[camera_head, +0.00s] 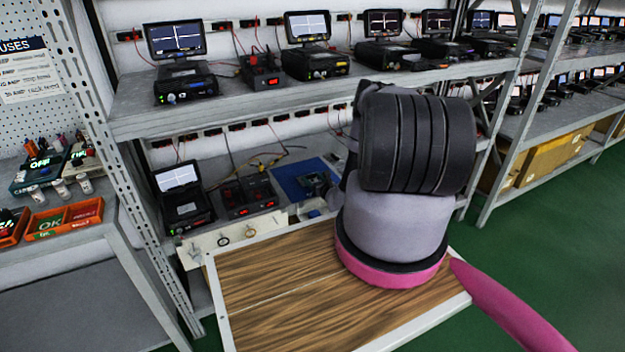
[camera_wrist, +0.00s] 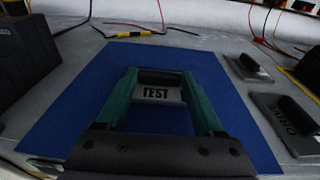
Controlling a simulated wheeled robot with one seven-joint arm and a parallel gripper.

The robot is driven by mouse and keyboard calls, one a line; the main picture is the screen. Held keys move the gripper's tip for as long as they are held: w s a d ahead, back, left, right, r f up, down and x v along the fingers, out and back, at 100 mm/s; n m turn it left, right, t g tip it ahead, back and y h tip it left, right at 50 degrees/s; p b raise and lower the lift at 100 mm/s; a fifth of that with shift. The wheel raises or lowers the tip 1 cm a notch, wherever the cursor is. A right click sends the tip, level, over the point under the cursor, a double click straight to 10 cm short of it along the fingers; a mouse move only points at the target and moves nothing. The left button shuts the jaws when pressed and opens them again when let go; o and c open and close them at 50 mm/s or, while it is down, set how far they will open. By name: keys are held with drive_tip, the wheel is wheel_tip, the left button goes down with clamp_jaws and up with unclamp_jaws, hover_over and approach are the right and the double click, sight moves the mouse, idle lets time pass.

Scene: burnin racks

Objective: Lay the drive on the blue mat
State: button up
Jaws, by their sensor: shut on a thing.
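The blue mat (camera_wrist: 75,115) lies flat on a grey shelf and fills the middle of the wrist view. In the head view the mat (camera_head: 289,170) shows on the lower shelf, partly behind my arm. My gripper (camera_wrist: 160,82) has green fingers and is shut on the drive (camera_wrist: 160,95), a small grey plate with a dark grip and the letters TEST. The drive is over the middle of the mat. I cannot tell whether it touches the mat. In the head view my arm hides most of the gripper.
Two grey plates with black grips lie right of the mat, the nearer one (camera_wrist: 286,122) lettered DRIVE. Dark instruments (camera_head: 185,205) stand to the left on the lower shelf. The upper shelf edge (camera_head: 300,97) overhangs. A wood-topped surface (camera_head: 280,300) is in front.

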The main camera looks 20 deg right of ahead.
drive_tip(key=shift+f, duration=0.1)
drive_tip(key=o, duration=1.4)
drive_tip(key=s+r, duration=0.2)
drive_tip(key=s, duration=1)
drive_tip(key=shift+d, duration=0.35)
